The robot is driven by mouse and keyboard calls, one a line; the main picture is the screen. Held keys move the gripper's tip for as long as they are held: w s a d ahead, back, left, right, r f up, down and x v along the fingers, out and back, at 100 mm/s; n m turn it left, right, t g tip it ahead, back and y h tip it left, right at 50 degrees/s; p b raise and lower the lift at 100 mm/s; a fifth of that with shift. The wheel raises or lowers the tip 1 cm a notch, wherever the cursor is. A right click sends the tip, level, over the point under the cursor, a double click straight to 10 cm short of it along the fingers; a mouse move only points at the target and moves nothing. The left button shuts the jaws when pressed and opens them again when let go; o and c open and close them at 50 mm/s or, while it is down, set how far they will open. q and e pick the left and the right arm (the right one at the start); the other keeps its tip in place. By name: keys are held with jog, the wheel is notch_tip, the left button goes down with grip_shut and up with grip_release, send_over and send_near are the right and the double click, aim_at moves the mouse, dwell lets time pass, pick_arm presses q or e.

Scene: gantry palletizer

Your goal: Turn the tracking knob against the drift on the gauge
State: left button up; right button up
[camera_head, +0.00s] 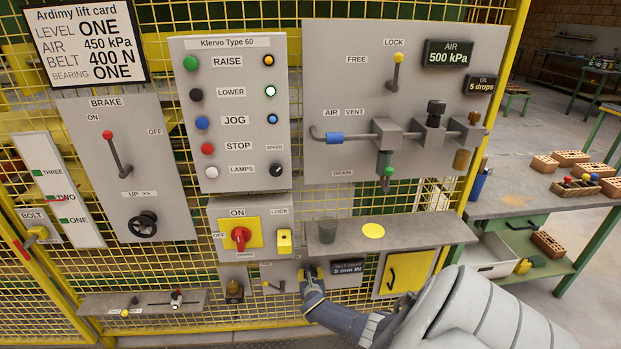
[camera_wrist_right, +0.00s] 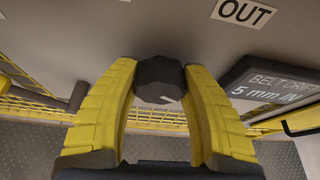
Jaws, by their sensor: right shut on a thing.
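The tracking knob (camera_wrist_right: 158,76) is a dark faceted knob on a grey panel. A small white mark shows near its lower right edge in the right wrist view. My right gripper (camera_wrist_right: 160,84) is shut on the knob, with a yellow finger on each side. In the head view my right gripper (camera_head: 309,273) reaches the panel below the shelf and mostly hides the knob. The belt drift gauge (camera_wrist_right: 274,86) reads 5 mm IN; it also shows in the head view (camera_head: 347,268). An OUT label (camera_wrist_right: 245,12) is above right of the knob. My left gripper is not in view.
A grey shelf (camera_head: 448,231) with a dark cup (camera_head: 327,230) and a yellow disc (camera_head: 373,230) is just above my right gripper. A yellow door (camera_head: 404,272) is right of the gauge. A small lever (camera_head: 272,286) is close on the left.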

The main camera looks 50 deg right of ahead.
jog(key=shift+c, duration=0.2)
jog(key=m+t+y, duration=0.1)
jog(key=m, duration=0.2)
jog(key=shift+t+y, duration=0.3)
jog(key=shift+t, duration=0.1)
jog(key=shift+m+t+y, duration=0.3)
jog(key=shift+m+t, duration=0.1)
jog(key=shift+m, duration=0.9)
jog(key=o, duration=1.3)
jog(key=shift+c, duration=0.2)
jog(key=shift+s, duration=0.1)
